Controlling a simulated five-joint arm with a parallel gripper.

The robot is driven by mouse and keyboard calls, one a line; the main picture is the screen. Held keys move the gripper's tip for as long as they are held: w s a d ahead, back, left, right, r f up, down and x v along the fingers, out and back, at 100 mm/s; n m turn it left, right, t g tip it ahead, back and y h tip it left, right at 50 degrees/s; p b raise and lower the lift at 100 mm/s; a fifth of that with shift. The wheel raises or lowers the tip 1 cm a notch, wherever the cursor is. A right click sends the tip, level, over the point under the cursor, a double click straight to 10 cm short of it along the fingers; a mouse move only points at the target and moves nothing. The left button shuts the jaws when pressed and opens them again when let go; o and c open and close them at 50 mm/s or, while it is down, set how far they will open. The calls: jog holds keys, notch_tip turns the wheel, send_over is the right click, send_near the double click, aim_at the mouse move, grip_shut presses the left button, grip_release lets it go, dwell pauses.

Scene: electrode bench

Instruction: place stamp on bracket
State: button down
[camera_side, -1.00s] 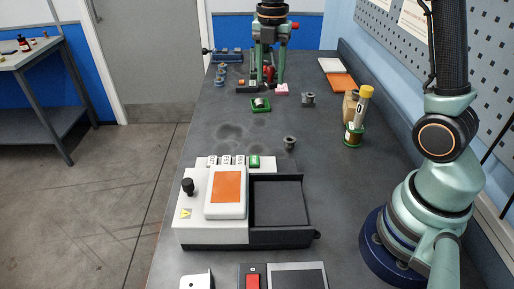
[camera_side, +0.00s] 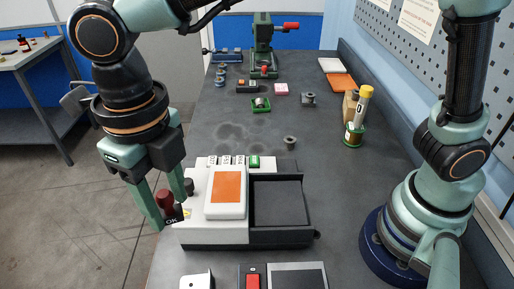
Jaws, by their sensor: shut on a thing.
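My gripper (camera_side: 168,209) is at the left, in front of the bench's left edge in the picture. It is shut on a stamp (camera_side: 166,199) with a red handle and a dark base marked "OK". The stamp is held up in the air, slightly tilted, just left of the white device. A pale metal plate with a small hole, which looks like the bracket (camera_side: 197,282), is at the bottom edge of the view, partly cut off. The gripper and stamp are above and to the left of it, apart from it.
A white device (camera_side: 187,232) with an orange screen and black tray stands close to the right of my gripper. A red-topped item (camera_side: 252,282) and a dark panel (camera_side: 298,277) lie at the front. A green press (camera_side: 263,45) stands at the back.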

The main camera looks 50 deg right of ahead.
jog(key=shift+n, duration=0.3)
jog(key=f, duration=1.3)
jog(key=s+a+f, duration=0.1)
jog(key=f, duration=0.6)
jog(key=shift+f, duration=0.1)
jog(key=shift+c, duration=1.7)
grip_release()
